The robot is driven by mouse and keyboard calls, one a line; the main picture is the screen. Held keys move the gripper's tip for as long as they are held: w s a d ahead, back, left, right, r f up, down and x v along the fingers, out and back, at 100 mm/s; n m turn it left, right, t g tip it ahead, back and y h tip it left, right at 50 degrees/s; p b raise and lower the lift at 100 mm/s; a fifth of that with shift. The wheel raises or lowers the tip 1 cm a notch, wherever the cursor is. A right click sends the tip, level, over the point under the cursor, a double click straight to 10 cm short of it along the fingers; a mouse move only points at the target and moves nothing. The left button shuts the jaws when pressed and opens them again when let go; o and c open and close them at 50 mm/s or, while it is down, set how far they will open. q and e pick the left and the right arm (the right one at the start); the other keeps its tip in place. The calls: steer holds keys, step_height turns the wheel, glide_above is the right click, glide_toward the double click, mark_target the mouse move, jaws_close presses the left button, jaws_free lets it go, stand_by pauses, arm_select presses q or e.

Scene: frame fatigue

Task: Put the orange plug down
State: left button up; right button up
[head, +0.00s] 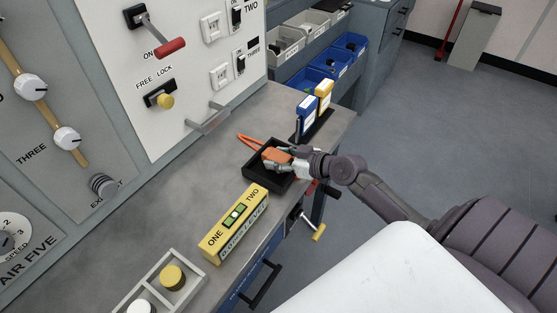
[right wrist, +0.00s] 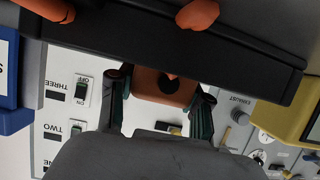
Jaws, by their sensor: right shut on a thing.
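The orange plug (head: 274,155) is at the black tray (head: 250,172) on the grey bench, its orange cable (head: 250,142) reaching out to the upper left. My right gripper (head: 284,158) is shut on the plug at the tray's right side. In the right wrist view the plug's orange body (right wrist: 160,86) sits between the two dark fingers, close to the tray's dark wall (right wrist: 220,50). Whether the plug touches the tray floor is hidden. My left gripper is not in view.
A yellow level box (head: 234,223) lies in front of the tray. Blue and yellow boxes (head: 307,115) stand behind it on a dark base. A divided tray (head: 150,288) with round pieces is at the lower left. Bare bench lies left of the black tray.

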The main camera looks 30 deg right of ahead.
steer(key=shift+f, duration=0.6)
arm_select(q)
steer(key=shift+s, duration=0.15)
arm_select(e)
steer(key=o, duration=0.8)
steer(key=shift+f, duration=0.15)
steer(key=o, duration=0.5)
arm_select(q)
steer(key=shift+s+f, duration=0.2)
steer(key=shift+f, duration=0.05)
